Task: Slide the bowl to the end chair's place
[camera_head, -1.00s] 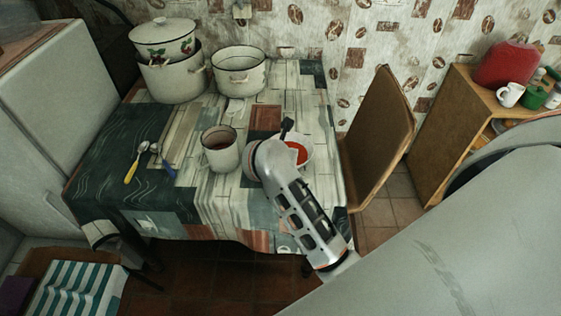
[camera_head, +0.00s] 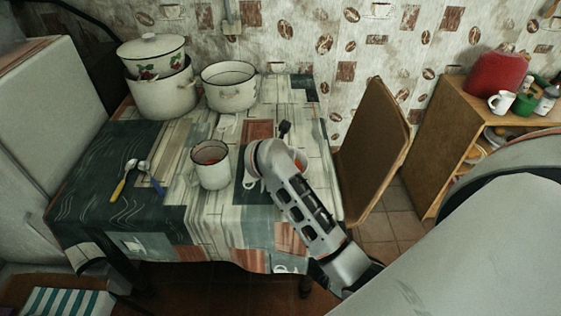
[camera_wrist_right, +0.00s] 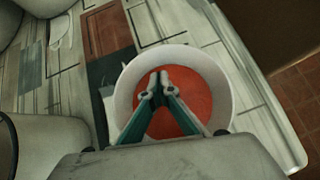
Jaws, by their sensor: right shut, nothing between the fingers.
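In the right wrist view the white bowl (camera_wrist_right: 223,92), with red-orange contents, stands on the patterned tablecloth near the table's edge. My right gripper (camera_wrist_right: 159,80) is shut and empty. Its fingertips overlap the bowl's inside in that view; I cannot tell whether they touch it. In the head view my right wrist hides most of the bowl, and only a bit of its red contents shows. A wooden chair (camera_head: 374,140) stands at the right end of the table (camera_head: 215,225). My left gripper is not in view.
A white mug (camera_head: 211,172) stands left of my right wrist. Spoons (camera_head: 125,181) lie on the left. A wooden cabinet (camera_head: 450,125) stands beyond the chair.

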